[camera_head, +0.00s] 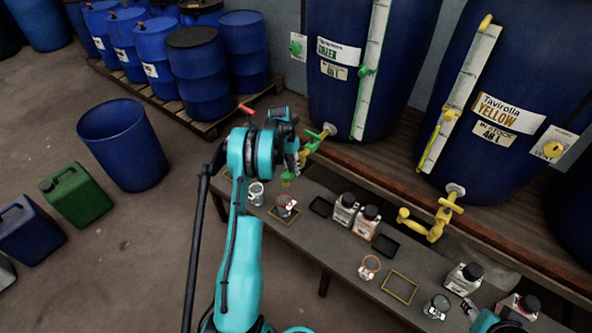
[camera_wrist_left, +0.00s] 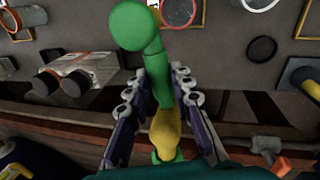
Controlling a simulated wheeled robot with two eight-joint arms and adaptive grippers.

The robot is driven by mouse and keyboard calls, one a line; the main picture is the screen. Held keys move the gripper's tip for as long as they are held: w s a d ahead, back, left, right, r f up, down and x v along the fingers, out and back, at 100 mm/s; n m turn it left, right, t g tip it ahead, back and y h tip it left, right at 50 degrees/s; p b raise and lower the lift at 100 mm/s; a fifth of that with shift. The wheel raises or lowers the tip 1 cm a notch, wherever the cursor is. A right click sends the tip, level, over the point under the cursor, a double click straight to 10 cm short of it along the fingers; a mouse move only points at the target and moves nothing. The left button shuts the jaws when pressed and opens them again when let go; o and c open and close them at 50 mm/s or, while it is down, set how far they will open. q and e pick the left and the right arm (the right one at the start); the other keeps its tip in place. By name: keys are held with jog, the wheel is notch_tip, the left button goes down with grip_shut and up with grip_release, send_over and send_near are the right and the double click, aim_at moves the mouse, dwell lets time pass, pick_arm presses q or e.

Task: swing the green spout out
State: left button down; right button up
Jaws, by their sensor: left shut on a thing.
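The green spout (camera_wrist_left: 150,65) runs up the middle of the left wrist view, its rounded end towards the top. A yellow section (camera_wrist_left: 166,130) joins it below. My left gripper (camera_wrist_left: 158,90) has a finger on each side of the spout and is shut on it. In the head view my left gripper (camera_head: 300,158) is at the green tap of the blue GREEN vat (camera_head: 340,85), above the bench. A green part (camera_head: 287,179) shows below it; my gripper hides much of the spout. A teal part of my right arm (camera_head: 486,321) shows at the bottom right; its jaws are unclear.
The bench (camera_head: 330,225) holds jars, bottles, dark trays and square frames (camera_head: 400,287). The yellow tap (camera_head: 435,220) of the YELLOW vat (camera_head: 500,70) sticks out at the right. Blue drums (camera_head: 205,75) stand at the back left. An open blue bin (camera_head: 122,145) and green can (camera_head: 76,195) stand on the floor.

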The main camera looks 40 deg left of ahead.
pick_arm(q)
jog(key=shift+a+m, duration=0.45)
jog(key=shift+m, duration=0.35)
jog(key=c, duration=1.3)
grip_release()
jog(key=r, duration=0.4)
jog(key=a+r, duration=0.1)
jog(key=r, duration=0.3)
jog(key=a+r, duration=0.1)
jog(key=r, duration=0.2)
jog(key=shift+a+r, duration=0.25)
jog(key=shift+r, duration=0.15)
jog(key=shift+w+d, duration=0.1)
